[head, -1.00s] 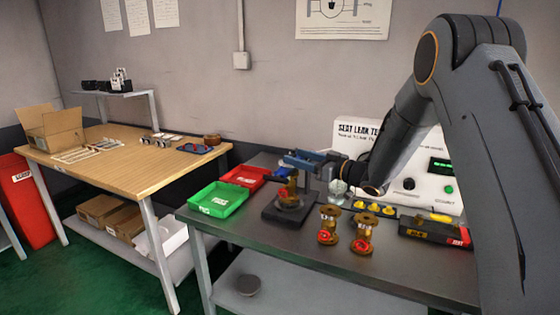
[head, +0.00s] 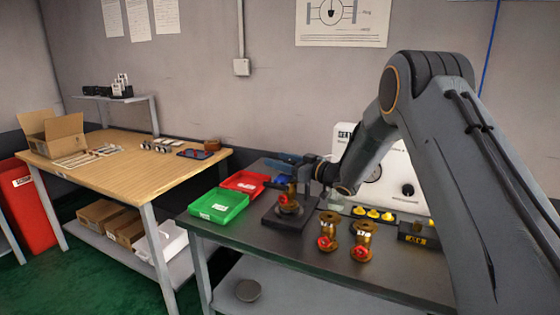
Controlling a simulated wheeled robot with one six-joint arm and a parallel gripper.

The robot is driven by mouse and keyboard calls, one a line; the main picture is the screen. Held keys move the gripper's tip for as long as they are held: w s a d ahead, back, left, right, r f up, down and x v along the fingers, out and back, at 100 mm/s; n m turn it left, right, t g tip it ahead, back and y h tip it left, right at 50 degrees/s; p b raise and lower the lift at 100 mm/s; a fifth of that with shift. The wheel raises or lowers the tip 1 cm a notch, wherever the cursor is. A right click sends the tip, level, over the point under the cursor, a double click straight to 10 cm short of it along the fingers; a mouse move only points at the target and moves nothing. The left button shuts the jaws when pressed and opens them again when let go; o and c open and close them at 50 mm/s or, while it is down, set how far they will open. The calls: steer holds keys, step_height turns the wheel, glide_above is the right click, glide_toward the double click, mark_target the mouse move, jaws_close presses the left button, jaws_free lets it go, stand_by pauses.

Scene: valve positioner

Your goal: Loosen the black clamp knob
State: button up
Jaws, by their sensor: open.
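A brass valve with a red handwheel (head: 288,204) sits in a dark clamp fixture (head: 277,216) on the grey bench. The black clamp knob cannot be made out; my gripper and the valve crowd that part of the fixture. My gripper (head: 284,160) is at the end of my arm, which reaches in from the right. It is just above and behind the top of the valve, with its jaws pointing left. The jaws are open, with nothing seen between them. Whether they touch the fixture cannot be told.
A green tray (head: 240,203) and a red tray (head: 262,182) lie left of the fixture. Two brass valves (head: 327,243) (head: 361,254) stand front right. Yellow parts (head: 373,213) and a white test unit (head: 350,130) are behind. The bench's front left is clear.

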steer(key=c, duration=1.1)
steer(key=shift+o, duration=0.2)
steer(key=shift+n+g+y+b, duration=0.3)
steer(key=shift+g, duration=0.1)
steer(key=n+g+b, duration=0.2)
steer(key=g+b, duration=0.1)
steer(key=s+n+g+y+b, duration=0.1)
steer(key=n+g+b, duration=0.1)
steer(key=g+b, duration=0.1)
steer(key=s+n+g+y+b, duration=0.1)
steer(key=n+g+b, duration=0.2)
steer(key=g, duration=0.1)
steer(key=shift+s+a+g+b, duration=0.25)
steer(key=shift+a+g+b, duration=0.05)
steer(key=shift+g, duration=0.1)
steer(key=o, duration=1.1)
steer(key=shift+c, duration=0.2)
